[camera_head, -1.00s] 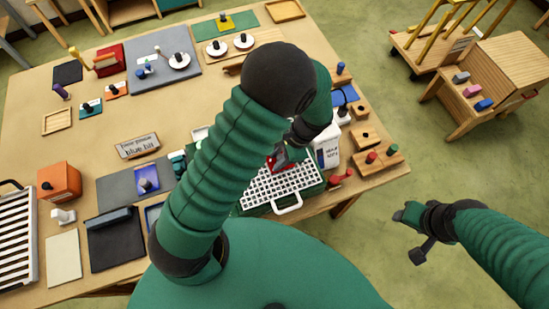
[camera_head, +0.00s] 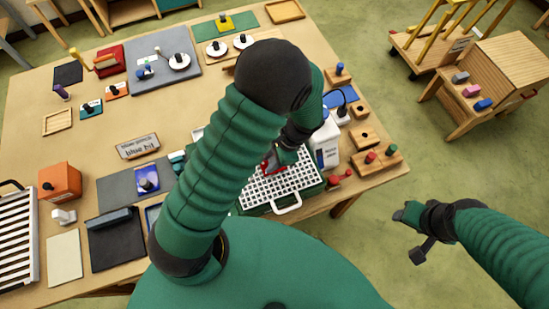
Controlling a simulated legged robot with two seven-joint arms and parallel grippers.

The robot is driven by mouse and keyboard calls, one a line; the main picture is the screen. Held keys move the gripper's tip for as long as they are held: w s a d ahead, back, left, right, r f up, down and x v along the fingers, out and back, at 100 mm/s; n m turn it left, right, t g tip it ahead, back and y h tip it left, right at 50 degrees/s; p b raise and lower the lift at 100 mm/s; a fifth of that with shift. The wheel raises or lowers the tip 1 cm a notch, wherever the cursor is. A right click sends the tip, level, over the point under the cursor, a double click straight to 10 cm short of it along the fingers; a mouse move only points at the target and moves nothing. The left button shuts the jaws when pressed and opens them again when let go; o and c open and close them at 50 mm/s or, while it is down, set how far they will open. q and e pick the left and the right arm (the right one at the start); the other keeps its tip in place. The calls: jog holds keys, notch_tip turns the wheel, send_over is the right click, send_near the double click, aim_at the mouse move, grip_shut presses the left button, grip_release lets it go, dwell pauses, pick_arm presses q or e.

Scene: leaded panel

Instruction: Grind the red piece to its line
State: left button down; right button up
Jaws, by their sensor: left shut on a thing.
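My left arm crosses the middle of the view, and its gripper (camera_head: 276,156) is shut on the red piece (camera_head: 268,166). The red piece is over the far left part of the grinder's white grid (camera_head: 280,188). My arm hides part of the piece and the grinder's left side. I cannot tell whether the piece touches the grinding head, and its line is too small to see. My right gripper (camera_head: 412,233) hangs over the floor at the right, clear of the table, and its jaws are unclear.
Wooden blocks (camera_head: 376,157) with coloured knobs sit by the table's right edge. A wooden cart (camera_head: 495,75) stands off the table.

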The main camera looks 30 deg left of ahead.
pick_arm(q)
jog(key=shift+s+a, duration=0.1)
jog(key=shift+a, duration=0.05)
jog(key=shift+s+a, duration=0.9)
jog(key=shift+s, duration=0.15)
jog(key=shift+d, duration=0.1)
jog(key=shift+w+d+p, duration=0.3)
jog(key=shift+w+d, duration=0.55)
jog(key=shift+w, duration=0.3)
jog(key=shift+w+d, duration=0.9)
jog(key=shift+w, duration=0.15)
jog(key=shift+s, duration=0.1)
jog(key=shift+s+a+p, duration=0.3)
jog(key=shift+s+a, duration=0.65)
jog(key=shift+a, duration=0.05)
